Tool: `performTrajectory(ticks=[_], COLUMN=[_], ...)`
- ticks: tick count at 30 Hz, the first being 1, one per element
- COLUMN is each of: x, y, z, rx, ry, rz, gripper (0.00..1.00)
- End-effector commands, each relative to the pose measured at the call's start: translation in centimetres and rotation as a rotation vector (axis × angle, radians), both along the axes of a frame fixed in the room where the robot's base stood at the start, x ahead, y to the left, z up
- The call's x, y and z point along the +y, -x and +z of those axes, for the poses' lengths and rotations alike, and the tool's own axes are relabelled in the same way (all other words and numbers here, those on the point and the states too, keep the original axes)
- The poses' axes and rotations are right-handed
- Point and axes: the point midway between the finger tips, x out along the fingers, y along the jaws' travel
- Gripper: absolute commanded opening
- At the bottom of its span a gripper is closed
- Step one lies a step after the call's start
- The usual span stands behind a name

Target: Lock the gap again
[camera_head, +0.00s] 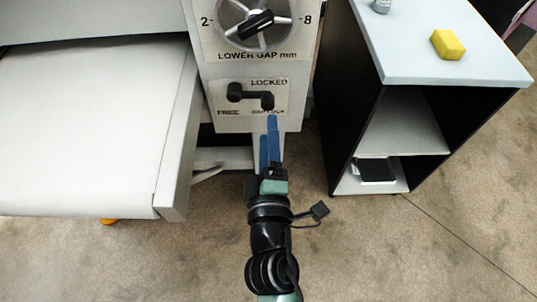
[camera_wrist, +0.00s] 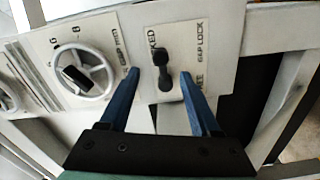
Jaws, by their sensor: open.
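The black gap lock lever (camera_head: 252,96) sits on a pale label plate below the gap wheel. It lies nearly level, its left end a round knob and its right end just under the word LOCKED. FREE is printed at the plate's lower left. In the wrist view the lever (camera_wrist: 163,72) shows between my two blue fingers, with space on both sides. My gripper (camera_head: 271,119) is open and empty, its tips just below the lever's right end in the head view. I cannot tell how far the tips are from the plate.
The gap wheel (camera_head: 255,22), with its black grip and number scale, is above the lever. A white sheeter table (camera_head: 90,125) is at left. A grey-topped cabinet (camera_head: 480,68) with a yellow block (camera_head: 447,44) stands at right. The floor in front is mostly clear.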

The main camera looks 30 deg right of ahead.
Motion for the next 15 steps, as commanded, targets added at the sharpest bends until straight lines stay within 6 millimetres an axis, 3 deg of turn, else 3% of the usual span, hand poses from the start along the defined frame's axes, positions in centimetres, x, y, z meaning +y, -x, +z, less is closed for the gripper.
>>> performTrajectory(ticks=[6, 15], x=[1.2, 1.5], y=[2.5, 3.3], z=[-0.2, 0.1], rx=[0.002, -0.001], ry=[-0.001, 0.000], rz=[0.000, -0.001], gripper=[0.64, 0.64])
